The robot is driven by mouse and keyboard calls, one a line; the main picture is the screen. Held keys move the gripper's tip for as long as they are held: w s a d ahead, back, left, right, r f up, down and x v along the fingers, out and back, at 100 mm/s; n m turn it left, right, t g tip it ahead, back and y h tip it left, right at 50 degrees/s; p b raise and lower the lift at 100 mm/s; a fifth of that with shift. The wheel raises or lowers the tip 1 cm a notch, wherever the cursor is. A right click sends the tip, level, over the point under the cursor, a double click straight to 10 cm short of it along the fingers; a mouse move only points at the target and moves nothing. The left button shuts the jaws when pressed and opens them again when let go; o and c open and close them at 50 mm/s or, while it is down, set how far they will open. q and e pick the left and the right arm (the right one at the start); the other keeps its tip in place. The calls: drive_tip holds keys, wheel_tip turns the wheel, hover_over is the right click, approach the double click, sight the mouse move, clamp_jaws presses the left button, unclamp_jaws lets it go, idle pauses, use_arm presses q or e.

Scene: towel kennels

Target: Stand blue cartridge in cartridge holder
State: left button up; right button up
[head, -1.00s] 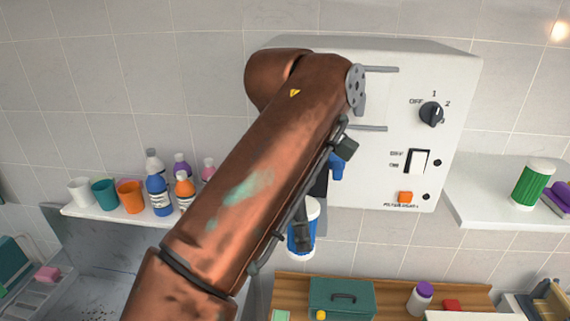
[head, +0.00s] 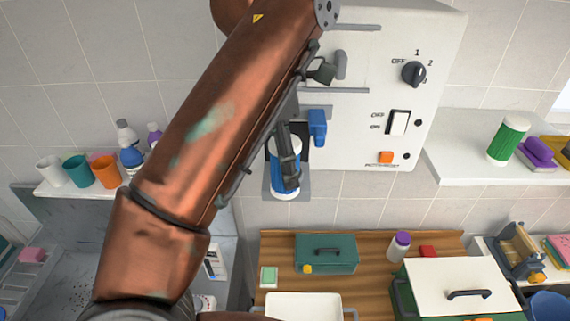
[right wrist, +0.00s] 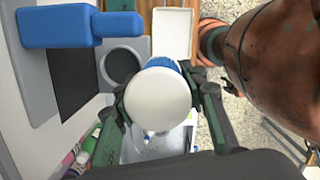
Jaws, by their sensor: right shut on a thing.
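My right gripper (head: 289,165) is shut on the blue cartridge (head: 273,180), which has white ends. The cartridge is roughly upright, in front of the white wall machine's lower left part. In the right wrist view its white end (right wrist: 163,100) faces the camera between the fingers (right wrist: 165,98). The cartridge holder is a grey plate (head: 302,188) with a round ring (right wrist: 122,65), beside the cartridge in the wrist view. The ring looks empty, its edge close to the cartridge. The cartridge's lower end is hidden there. My left gripper is not in view.
A blue lever (head: 317,124) sticks out close to the cartridge. The white machine (head: 355,140) has a dial and switches. A green cylinder (head: 508,140) stands on the right shelf (head: 462,172). Cups and bottles fill the left shelf; a teal box (head: 326,252) sits below.

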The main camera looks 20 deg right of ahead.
drive_tip(key=shift+w+d+f+p, duration=0.1)
drive_tip(key=shift+w+d+p, duration=0.15)
drive_tip(key=shift+w, duration=0.25)
drive_tip(key=shift+w+d+p, duration=0.15)
drive_tip(key=shift+w+p, duration=0.05)
drive_tip(key=shift+w, duration=0.25)
drive_tip(key=shift+w+d+p, duration=0.35)
drive_tip(key=shift+w+p, duration=0.15)
drive_tip(key=shift+w, duration=0.15)
drive_tip(key=shift+w+d+f+p, duration=0.15)
drive_tip(key=shift+w+d+p, duration=0.2)
drive_tip(key=shift+w+p, duration=0.3)
drive_tip(key=shift+w+d+f+p, duration=0.15)
drive_tip(key=shift+w+d+p, duration=0.25)
drive_tip(key=shift+w, duration=0.4)
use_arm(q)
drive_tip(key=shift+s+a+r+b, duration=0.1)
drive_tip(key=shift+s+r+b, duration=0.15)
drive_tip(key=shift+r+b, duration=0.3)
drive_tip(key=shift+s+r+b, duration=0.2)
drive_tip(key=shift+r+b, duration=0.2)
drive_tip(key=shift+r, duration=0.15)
use_arm(e)
drive_tip(key=shift+w+f, duration=0.1)
drive_tip(key=shift+f, duration=0.95)
drive_tip(key=o, duration=1.4)
drive_tip(key=shift+s+a+r, duration=0.1)
drive_tip(key=shift+s, duration=0.1)
